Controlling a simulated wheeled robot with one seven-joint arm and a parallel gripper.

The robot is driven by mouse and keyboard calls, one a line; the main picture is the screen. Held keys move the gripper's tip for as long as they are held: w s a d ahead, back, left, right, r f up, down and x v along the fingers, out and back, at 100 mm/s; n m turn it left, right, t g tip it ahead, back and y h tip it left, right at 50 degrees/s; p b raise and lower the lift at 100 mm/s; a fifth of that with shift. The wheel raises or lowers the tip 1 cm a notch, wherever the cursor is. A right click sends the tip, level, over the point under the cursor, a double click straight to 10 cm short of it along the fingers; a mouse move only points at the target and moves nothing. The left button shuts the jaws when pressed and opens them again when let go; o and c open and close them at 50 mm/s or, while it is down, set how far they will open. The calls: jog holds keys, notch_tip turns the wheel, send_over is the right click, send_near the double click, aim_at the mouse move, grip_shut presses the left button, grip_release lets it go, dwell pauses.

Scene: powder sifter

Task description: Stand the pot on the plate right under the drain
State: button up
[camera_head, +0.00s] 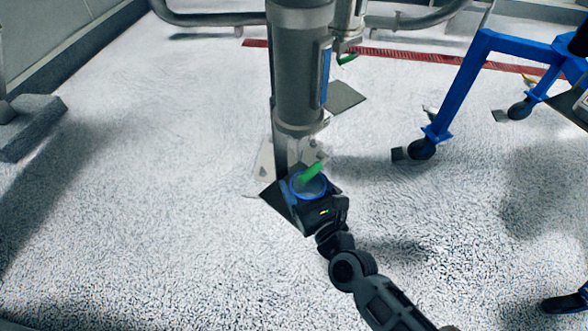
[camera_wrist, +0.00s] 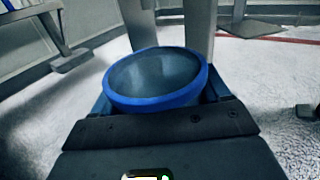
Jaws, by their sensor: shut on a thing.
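The pot (camera_head: 321,187) has a blue rim and looks empty; it fills the middle of the wrist view (camera_wrist: 152,102). My gripper (camera_head: 309,196) is shut on it, with a finger on either side in the wrist view (camera_wrist: 158,95). A dark square plate (camera_head: 273,195) lies on the floor at the foot of the grey column, partly hidden by pot and gripper. The drain's green handle (camera_head: 313,172) overlaps the pot's opening in the head view. The drain outlet is hard to make out. I cannot tell whether the pot touches the plate.
The thick grey column (camera_head: 298,70) stands just behind the pot. Another dark plate (camera_head: 346,97) lies farther back, below a second green handle (camera_head: 347,58). A blue wheeled frame (camera_head: 458,85) stands at the right.

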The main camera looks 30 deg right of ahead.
jog(key=w, duration=0.5)
jog(key=shift+d, duration=0.2)
jog(key=shift+w+f+b, duration=0.2)
jog(key=shift+f+b, duration=0.1)
jog(key=shift+b, duration=0.1)
jog(key=shift+f, duration=0.2)
jog(key=o, duration=1)
jog(key=shift+o, duration=0.2)
